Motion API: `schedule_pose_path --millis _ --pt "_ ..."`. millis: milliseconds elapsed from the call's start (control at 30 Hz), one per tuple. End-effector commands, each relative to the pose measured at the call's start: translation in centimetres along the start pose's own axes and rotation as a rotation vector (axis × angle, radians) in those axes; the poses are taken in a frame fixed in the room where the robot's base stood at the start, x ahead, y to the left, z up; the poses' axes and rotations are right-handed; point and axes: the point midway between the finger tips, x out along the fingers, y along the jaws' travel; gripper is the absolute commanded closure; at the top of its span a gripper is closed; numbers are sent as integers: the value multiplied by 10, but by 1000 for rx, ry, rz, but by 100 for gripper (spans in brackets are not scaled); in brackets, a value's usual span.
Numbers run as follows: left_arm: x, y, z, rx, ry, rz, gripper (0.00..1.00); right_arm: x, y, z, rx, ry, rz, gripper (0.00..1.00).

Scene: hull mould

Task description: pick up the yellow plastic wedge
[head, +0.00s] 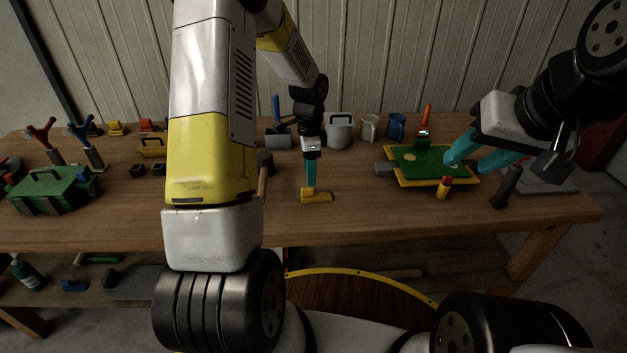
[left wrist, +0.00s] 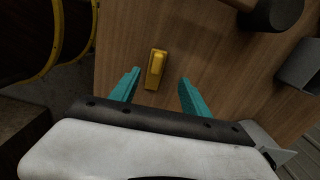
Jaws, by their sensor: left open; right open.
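The yellow plastic wedge (head: 317,196) lies on the wooden table near its front edge in the head view. It also shows in the left wrist view (left wrist: 156,69), beyond the fingertips and between their lines. My left gripper (head: 310,187) points down at the wedge, its teal fingers seen edge-on. In the left wrist view its two fingers (left wrist: 159,74) are spread apart with nothing between them. I cannot tell the exact height of the fingertips above the wedge. My right gripper (head: 462,160) is open and empty, with its teal fingers over the green board on the right.
The table (head: 350,225) has bare wood right of the wedge. A mallet (head: 264,170) lies close left of it. Behind are a grey pot (head: 338,131) and mugs. A yellow tray (head: 405,181) holds the green board, with a yellow-and-red cylinder (head: 443,189) in front. A green toolbox (head: 50,191) stands left.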

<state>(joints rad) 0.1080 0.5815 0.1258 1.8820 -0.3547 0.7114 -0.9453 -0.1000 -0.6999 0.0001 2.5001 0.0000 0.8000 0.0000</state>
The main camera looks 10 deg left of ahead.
Motion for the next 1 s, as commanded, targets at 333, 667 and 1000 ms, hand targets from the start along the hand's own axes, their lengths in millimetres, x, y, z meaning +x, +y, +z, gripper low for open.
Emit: schedule_pose_path --millis 333,667,1000 --pt "39 4 -2 5 -2 4 45 0 0 0 0 0 0 57" --pt "77 8 -4 3 -1 2 45 0 0 0 0 0 0 57" --pt "78 7 -4 2 -1 1 69 0 0 0 0 0 0 57"
